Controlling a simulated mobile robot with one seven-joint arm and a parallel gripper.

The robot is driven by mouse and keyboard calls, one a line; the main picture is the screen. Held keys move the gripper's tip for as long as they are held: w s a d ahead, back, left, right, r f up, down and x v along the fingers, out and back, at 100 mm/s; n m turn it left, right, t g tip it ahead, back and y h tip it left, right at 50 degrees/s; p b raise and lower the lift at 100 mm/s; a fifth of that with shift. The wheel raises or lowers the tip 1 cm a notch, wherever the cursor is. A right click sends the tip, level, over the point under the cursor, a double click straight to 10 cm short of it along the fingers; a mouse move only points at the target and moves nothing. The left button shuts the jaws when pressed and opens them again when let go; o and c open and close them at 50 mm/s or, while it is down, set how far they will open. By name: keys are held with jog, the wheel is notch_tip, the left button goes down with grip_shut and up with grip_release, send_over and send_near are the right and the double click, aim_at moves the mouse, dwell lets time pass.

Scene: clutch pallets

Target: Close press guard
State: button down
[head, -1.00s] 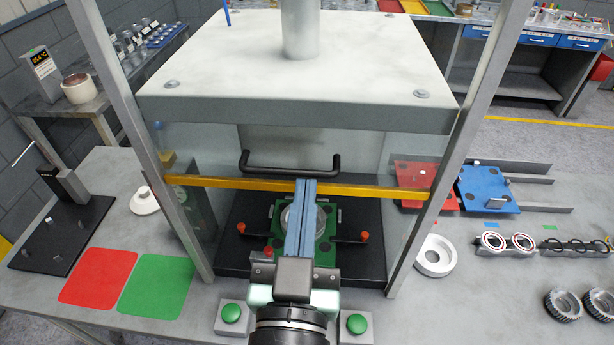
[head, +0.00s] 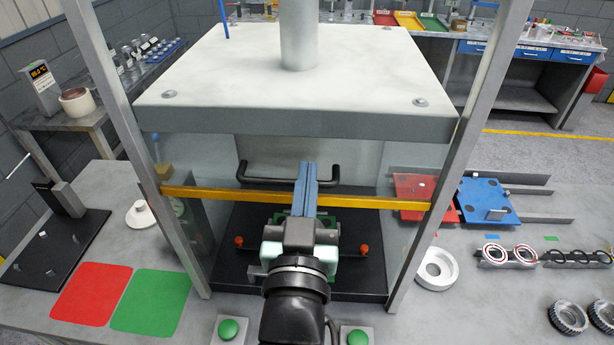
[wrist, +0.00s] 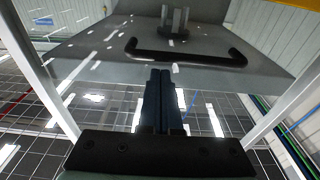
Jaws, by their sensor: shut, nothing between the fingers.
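The press guard is a clear panel with a yellow lower edge (head: 375,200) between two grey posts. Its black bar handle (head: 270,182) sits just above that edge, and in the wrist view the handle (wrist: 190,57) lies just beyond my fingertips. My gripper (head: 307,168) is shut and empty, its blue fingers pointing forward and up in front of the guard. The fingertips overlap the handle's span in the head view; I cannot tell whether they touch it. Below the guard, the black press base (head: 345,285) is partly hidden by my arm.
Two green buttons (head: 228,329) (head: 358,337) stand at the front edge. Red (head: 92,295) and green (head: 150,302) mats lie at left. A white ring (head: 436,269) stands right of the press, with red and blue pallets (head: 488,203) behind it.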

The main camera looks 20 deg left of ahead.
jog(key=shift+f, duration=0.4)
notch_tip(320, 180, down, 35)
jog(key=b, duration=2.7)
notch_tip(320, 180, up, 5)
jog(key=p, duration=0.4)
jog(key=b+v, duration=0.2)
jog(key=v, duration=0.7)
jog(key=shift+s+f, duration=0.15)
jog(key=shift+f, duration=0.2)
